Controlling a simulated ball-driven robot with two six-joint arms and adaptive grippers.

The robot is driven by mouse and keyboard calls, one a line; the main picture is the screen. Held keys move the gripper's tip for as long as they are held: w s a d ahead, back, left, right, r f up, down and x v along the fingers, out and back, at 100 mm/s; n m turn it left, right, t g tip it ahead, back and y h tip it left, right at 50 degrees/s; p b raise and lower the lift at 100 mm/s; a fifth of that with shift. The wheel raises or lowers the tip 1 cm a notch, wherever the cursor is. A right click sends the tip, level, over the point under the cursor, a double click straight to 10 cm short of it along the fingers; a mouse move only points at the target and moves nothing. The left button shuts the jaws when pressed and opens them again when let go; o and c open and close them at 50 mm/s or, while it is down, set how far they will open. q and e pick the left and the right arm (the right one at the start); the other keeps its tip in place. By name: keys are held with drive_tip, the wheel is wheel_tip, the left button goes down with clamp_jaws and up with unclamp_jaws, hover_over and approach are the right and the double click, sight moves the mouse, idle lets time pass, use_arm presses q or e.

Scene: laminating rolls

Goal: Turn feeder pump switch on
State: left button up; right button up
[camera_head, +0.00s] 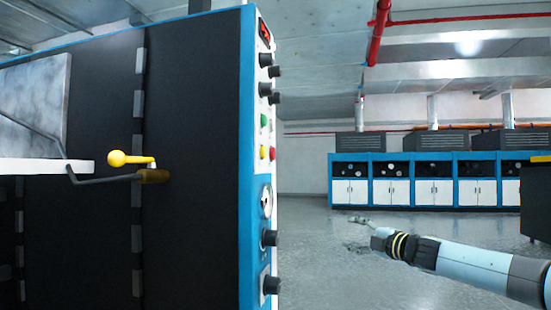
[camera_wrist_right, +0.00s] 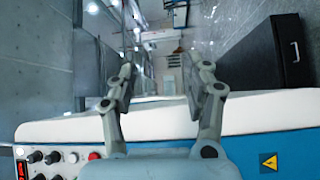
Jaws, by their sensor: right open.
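A tall machine (camera_head: 190,160) with a black side and blue edge stands at the left in the head view. Its white control face is seen edge-on, with black knobs (camera_head: 270,238), a green button (camera_head: 264,121), a red button (camera_head: 272,153) and a gauge (camera_head: 266,201). I cannot tell which control is the feeder pump switch. My right gripper (camera_head: 358,220) is to the right of this face, apart from it. In the right wrist view my right gripper (camera_wrist_right: 160,75) is open and empty. There, a panel with knobs (camera_wrist_right: 36,157) and a red button (camera_wrist_right: 94,156) lies at lower left.
A yellow ball-ended lever (camera_head: 117,158) sticks out on the machine's black side. Blue-framed cabinets (camera_head: 390,190) line the far wall. Open grey floor (camera_head: 330,260) lies between. A black cabinet (camera_wrist_right: 265,55) is at the right in the wrist view.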

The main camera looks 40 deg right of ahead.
drive_tip(key=a+r+n+y+b, duration=0.1)
drive_tip(key=a+r+n+y, duration=0.1)
drive_tip(key=r+n, duration=0.35)
drive_tip(key=a+r+n+t+y+b, duration=0.1)
drive_tip(key=a+r+n+y+b, duration=0.15)
drive_tip(key=r, duration=0.65)
drive_tip(key=a+r+n+y+b, duration=0.1)
drive_tip(key=a+r+n+y, duration=0.2)
drive_tip(key=r, duration=0.4)
use_arm(q)
wheel_tip(320, 180, down, 9)
drive_tip(key=s+b, duration=0.1)
drive_tip(key=b, duration=0.3)
use_arm(e)
drive_tip(key=n+g+y+p, duration=0.4)
drive_tip(key=n+g+p, duration=0.15)
drive_tip(key=n, duration=0.85)
approach(273, 89)
use_arm(q)
wheel_tip(273, 89, up, 25)
drive_tip(key=w+d+p, duration=0.1)
drive_tip(key=p, duration=2)
drive_tip(key=shift+d, duration=0.3)
use_arm(e)
drive_tip(key=shift+t, duration=0.25)
drive_tip(key=shift+f+x, duration=0.15)
drive_tip(key=shift+x, duration=2.1)
drive_tip(key=shift+f+x, duration=0.15)
drive_tip(key=shift+x, duration=2.1)
